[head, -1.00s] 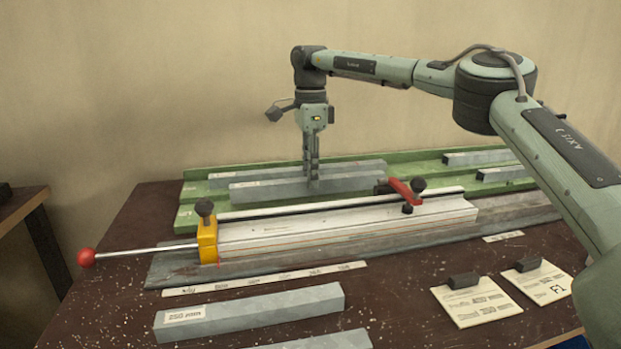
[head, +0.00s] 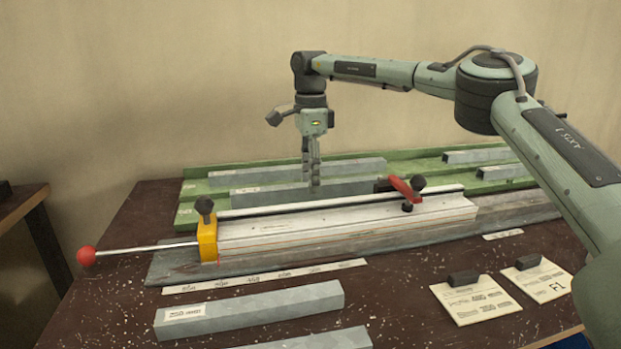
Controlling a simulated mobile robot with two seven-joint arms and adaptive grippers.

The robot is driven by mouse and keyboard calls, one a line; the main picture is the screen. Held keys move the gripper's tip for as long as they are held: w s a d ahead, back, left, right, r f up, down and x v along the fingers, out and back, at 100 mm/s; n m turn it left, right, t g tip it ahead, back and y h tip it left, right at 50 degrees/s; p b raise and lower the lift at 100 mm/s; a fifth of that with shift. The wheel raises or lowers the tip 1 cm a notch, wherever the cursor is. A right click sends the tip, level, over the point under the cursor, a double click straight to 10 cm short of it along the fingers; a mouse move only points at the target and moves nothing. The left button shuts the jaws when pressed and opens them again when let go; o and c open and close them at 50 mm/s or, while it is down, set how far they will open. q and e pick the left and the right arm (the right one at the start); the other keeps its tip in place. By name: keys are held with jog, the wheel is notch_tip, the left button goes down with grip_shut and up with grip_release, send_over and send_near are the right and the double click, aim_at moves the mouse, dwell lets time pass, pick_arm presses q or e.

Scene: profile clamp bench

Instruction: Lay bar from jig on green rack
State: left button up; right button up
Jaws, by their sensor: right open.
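My right gripper (head: 313,189) points down over the green rack (head: 188,189), its open fingers at the middle of a grey bar (head: 262,194). This bar lies along the rack's near left part, and its lower side is partly hidden behind the jig. The jig (head: 340,228) stands in front, with a long pale fence, a yellow end stop (head: 207,240) at left and a red clamp handle (head: 403,188) at right. I see no separate bar clearly in the jig. My left gripper is out of view.
Another grey bar (head: 345,168) lies behind on the rack, with more bars (head: 478,156) at its right. A labelled bar (head: 250,309) lies on the table in front. Two cards (head: 475,300) with dark weights lie at right. A rod with a red knob (head: 86,256) sticks out left.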

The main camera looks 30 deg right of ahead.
notch_tip(320, 180, up, 7)
jog(key=shift+r, duration=0.15)
dwell(0.4)
